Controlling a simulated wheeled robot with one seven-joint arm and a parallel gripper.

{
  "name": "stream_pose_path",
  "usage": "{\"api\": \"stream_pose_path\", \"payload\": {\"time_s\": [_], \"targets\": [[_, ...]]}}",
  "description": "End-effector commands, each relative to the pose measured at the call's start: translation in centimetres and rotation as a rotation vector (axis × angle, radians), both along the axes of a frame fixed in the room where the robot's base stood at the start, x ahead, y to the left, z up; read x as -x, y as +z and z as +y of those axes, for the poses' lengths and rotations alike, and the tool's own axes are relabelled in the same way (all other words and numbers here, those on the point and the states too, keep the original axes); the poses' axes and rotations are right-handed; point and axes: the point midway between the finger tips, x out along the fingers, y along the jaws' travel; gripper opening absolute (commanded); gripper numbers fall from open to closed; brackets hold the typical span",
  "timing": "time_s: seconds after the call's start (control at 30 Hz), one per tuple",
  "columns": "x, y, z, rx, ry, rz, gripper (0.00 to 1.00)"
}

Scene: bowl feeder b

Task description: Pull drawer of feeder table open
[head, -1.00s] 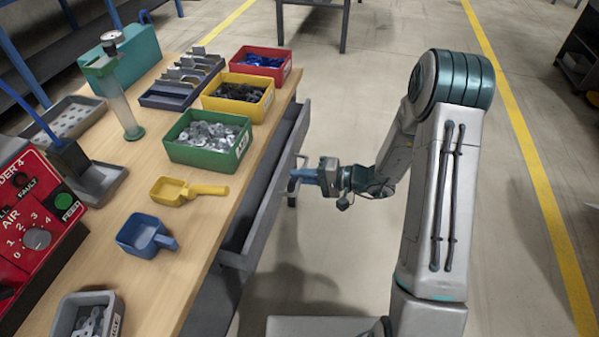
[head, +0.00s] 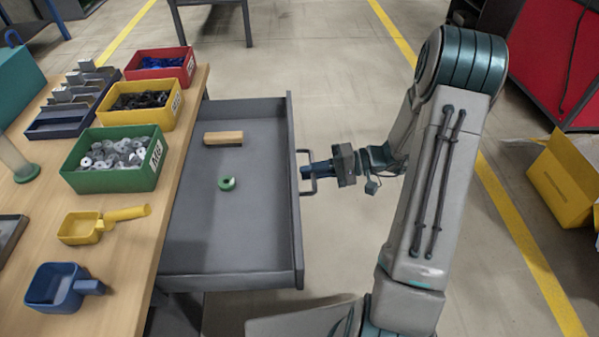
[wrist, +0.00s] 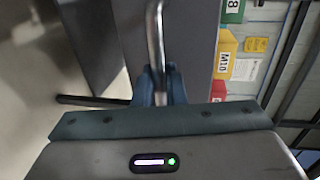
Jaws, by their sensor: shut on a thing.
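The grey drawer (head: 262,258) of the feeder table (head: 150,215) stands far out to the right of the tabletop, with its inside in full view. A wooden block (head: 223,138) and a green ring-shaped piece (head: 227,184) lie in it. My gripper (head: 308,172) is at the drawer's front and shut on the metal bar handle (head: 301,153). In the wrist view the handle (wrist: 154,40) runs down between the blue fingers (wrist: 160,88).
On the tabletop are a green bin (head: 115,180) of metal washers, a yellow bin (head: 145,112), a red bin (head: 160,68), a yellow scoop (head: 82,228) and a blue scoop (head: 58,287). The floor right of the drawer is clear. A yellow box (head: 565,180) stands farther right.

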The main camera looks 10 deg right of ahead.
Motion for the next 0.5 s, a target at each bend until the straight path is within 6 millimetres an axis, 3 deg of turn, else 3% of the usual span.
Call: {"api": "stream_pose_path", "payload": {"time_s": [0.43, 0.47, 0.5], "targets": [[-0.02, 0.03, -0.39, 0.0, -0.002, 0.001, 0.0], [-0.02, 0.03, -0.39, -0.001, -0.002, 0.0, 0.19], [-0.02, 0.03, -0.39, 0.0, -0.002, 0.0, 0.25]]}}
